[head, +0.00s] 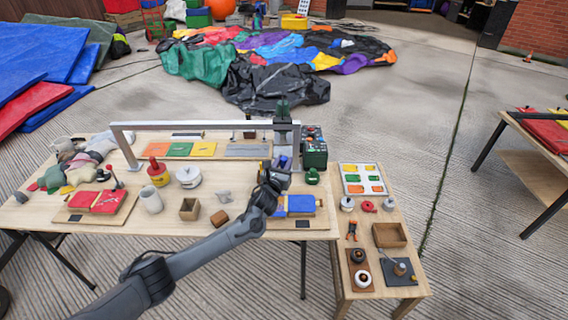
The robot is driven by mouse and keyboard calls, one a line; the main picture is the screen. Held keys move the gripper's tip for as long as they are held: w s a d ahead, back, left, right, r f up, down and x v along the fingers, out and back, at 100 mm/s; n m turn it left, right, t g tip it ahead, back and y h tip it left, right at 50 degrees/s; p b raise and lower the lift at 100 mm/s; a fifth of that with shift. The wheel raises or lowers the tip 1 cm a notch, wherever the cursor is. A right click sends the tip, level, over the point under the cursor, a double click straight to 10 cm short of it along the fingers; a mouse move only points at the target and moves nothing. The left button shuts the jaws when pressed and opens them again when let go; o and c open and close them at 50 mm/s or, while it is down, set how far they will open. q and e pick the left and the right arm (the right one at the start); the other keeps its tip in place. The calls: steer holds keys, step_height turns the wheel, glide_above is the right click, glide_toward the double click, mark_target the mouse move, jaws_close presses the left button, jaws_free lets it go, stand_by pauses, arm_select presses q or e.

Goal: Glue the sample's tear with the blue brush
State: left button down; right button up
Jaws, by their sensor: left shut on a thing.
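My left gripper (279,170) reaches over the right part of the long table. It is shut on a slim blue-ended thing (283,161), which looks like the blue brush; the arm hides much of it. A blue fabric sample (301,203) lies on a wooden board just below and right of the gripper, partly covered by my arm. A red sample (97,201) lies on another board at the left of the table. My right gripper is not in view.
A grey metal frame (205,126) spans the table behind the gripper. A red-and-yellow pot (157,172), a white tin (188,177), a white cup (151,201) and a wooden box (189,209) stand left of my arm. A side table (393,284) stands at right.

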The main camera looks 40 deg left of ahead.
arm_select(q)
steer(key=shift+r+p, duration=0.9)
steer(key=shift+r, duration=0.35)
